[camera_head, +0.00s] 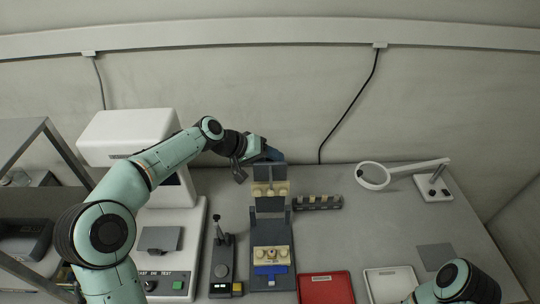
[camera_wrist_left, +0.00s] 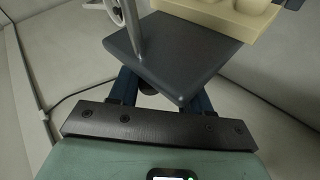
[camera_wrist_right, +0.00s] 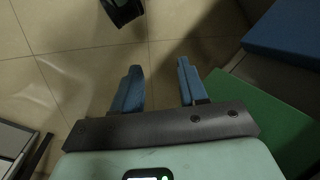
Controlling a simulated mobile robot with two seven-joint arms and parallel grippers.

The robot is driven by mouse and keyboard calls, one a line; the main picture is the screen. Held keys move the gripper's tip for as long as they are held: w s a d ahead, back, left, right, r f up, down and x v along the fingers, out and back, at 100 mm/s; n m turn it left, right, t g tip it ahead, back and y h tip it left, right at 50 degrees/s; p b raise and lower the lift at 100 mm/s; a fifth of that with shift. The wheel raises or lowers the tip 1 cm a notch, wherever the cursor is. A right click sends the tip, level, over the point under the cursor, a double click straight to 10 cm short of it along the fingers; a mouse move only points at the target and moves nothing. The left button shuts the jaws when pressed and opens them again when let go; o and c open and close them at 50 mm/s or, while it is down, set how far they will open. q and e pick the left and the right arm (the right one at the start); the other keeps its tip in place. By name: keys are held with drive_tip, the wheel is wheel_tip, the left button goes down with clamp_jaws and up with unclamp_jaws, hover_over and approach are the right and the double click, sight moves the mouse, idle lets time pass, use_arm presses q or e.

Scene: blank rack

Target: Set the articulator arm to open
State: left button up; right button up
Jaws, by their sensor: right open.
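The articulator's dark base (camera_head: 271,284) lies on the table with a lower cream dental model (camera_head: 271,254) on it. Its upper arm (camera_head: 269,204) stands raised at the back and carries another cream model (camera_head: 270,188). My left gripper (camera_head: 272,154) is at the top of this raised arm, reaching in from the left. In the left wrist view the arm's dark plate (camera_wrist_left: 175,55) covers the left fingertips; the blue fingers stand wide apart behind it. I cannot tell whether they touch it. My right gripper (camera_wrist_right: 159,66) is open and empty above the floor.
A dark slotted rack (camera_head: 318,203) is right of the articulator. A red tray (camera_head: 326,288) and white tray (camera_head: 393,286) lie in front. A magnifier (camera_head: 373,176) stands at back right, a white machine (camera_head: 130,135) at left. The table's right middle is clear.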

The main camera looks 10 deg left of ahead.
use_arm(q)
drive_tip(key=shift+r, duration=0.35)
drive_tip(key=v, duration=1.3)
drive_tip(key=shift+a+b, duration=0.2)
drive_tip(key=shift+b, duration=0.2)
drive_tip(key=shift+s, duration=0.1)
